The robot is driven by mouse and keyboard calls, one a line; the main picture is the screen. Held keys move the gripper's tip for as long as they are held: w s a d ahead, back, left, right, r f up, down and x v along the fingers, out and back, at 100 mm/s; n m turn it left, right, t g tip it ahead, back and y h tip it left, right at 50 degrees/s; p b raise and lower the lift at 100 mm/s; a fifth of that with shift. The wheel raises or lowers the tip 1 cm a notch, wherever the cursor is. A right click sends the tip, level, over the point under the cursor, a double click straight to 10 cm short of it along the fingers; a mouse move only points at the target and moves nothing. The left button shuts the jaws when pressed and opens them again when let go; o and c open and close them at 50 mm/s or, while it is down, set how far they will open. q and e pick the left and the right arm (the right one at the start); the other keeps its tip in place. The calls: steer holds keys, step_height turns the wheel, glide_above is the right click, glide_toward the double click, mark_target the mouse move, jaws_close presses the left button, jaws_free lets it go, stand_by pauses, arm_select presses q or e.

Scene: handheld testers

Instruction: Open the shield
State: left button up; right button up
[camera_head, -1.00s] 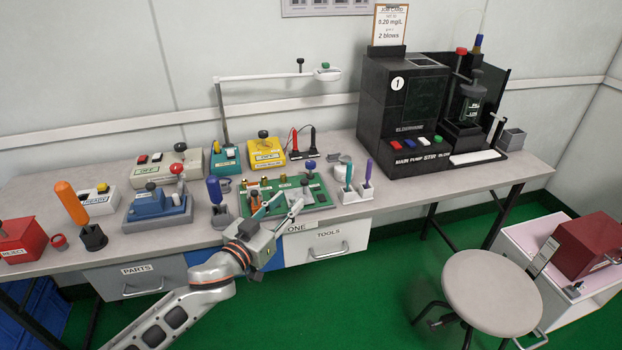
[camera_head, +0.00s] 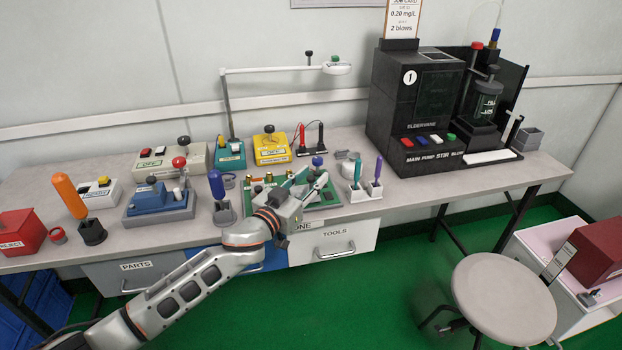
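The black machine (camera_head: 400,110) marked 1 stands at the right of the bench. A dark, see-through panel (camera_head: 513,88) stands upright at its right side, behind a clear vessel (camera_head: 486,103); it looks like the shield, but no label shows. I cannot tell how far it is open. My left gripper (camera_head: 305,180) is over the green board (camera_head: 322,200) at the bench's front, well to the left of the machine. Its fingers are apart and nothing shows between them. It hides part of the board. My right gripper is out of view.
Two pens in a white holder (camera_head: 362,193) stand between my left gripper and the machine. A white lamp arm (camera_head: 275,70) reaches over the bench's back. A blue-handled tool (camera_head: 218,190) stands left of the gripper. A round stool (camera_head: 503,293) is in front.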

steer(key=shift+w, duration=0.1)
arm_select(q)
jaws_close()
steer(key=shift+w+r+p, duration=0.15)
steer(key=shift+r+p, duration=0.55)
steer(key=shift+p, duration=0.05)
steer(key=shift+w+r+p, duration=0.1)
steer(key=shift+r+p, duration=0.2)
steer(key=shift+p, duration=0.35)
steer(key=shift+w+r+n+g+p, duration=0.15)
steer(key=shift+n+g+p, duration=0.3)
steer(key=shift+p, duration=0.6)
steer(key=shift+a+p, duration=0.1)
steer(key=shift+p, duration=0.45)
steer(key=shift+w+n+g+p, duration=0.15)
steer(key=shift+n+g+p, duration=0.1)
steer(key=shift+p, duration=0.15)
steer(key=shift+f+y+p, duration=0.3)
steer(key=shift+f+p, duration=0.1)
steer(key=shift+p, duration=0.1)
steer(key=shift+f, duration=0.3)
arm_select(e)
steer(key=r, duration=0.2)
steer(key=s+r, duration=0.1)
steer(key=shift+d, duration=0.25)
